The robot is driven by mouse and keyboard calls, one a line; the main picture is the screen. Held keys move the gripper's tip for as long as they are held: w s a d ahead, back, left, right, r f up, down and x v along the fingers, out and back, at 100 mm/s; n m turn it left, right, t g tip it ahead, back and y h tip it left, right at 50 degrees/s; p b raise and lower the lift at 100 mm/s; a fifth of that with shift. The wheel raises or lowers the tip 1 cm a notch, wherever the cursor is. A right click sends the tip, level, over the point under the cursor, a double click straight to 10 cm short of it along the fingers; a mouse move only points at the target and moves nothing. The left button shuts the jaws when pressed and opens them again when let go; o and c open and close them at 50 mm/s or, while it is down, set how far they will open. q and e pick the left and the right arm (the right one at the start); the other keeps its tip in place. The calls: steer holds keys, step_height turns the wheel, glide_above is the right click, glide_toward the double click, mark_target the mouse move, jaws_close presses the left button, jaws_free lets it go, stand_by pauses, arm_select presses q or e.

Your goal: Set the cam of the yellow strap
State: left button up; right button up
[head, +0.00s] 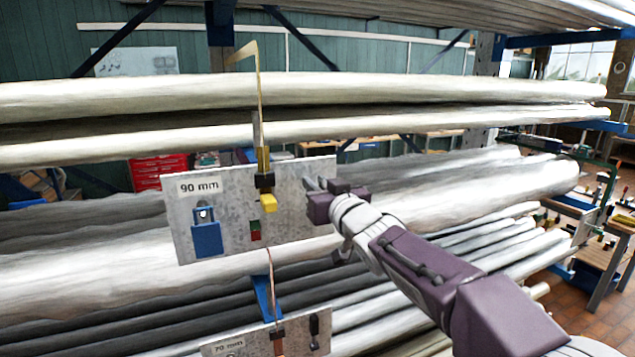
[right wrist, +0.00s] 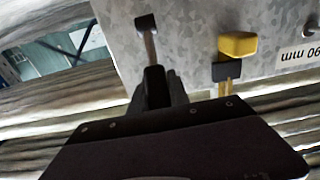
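The yellow strap (head: 262,115) hangs over the upper pipes and runs down to a black buckle (head: 264,181) on the grey metal plate (head: 225,233) marked 90 mm. The buckle's yellow cam tab (head: 268,203) sticks out below it; the tab also shows in the right wrist view (right wrist: 237,45). My right gripper (head: 318,184) is at the plate's right edge, to the right of the cam and apart from it. In the right wrist view, a black-ended metal part (right wrist: 146,25) lies at my right fingertips (right wrist: 165,85). Whether they hold it is unclear. My left gripper is out of view.
A blue padlock-like piece (head: 206,232) and a small red-and-green marker (head: 255,230) are on the plate. A second plate (head: 255,345) marked 70 mm hangs lower with an orange-brown strap (head: 271,280). Long pipes (head: 100,285) fill the rack behind and below.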

steer(key=o, duration=0.4)
steer(key=shift+c, duration=0.2)
steer(key=b+v, duration=0.1)
steer(key=v, duration=0.8)
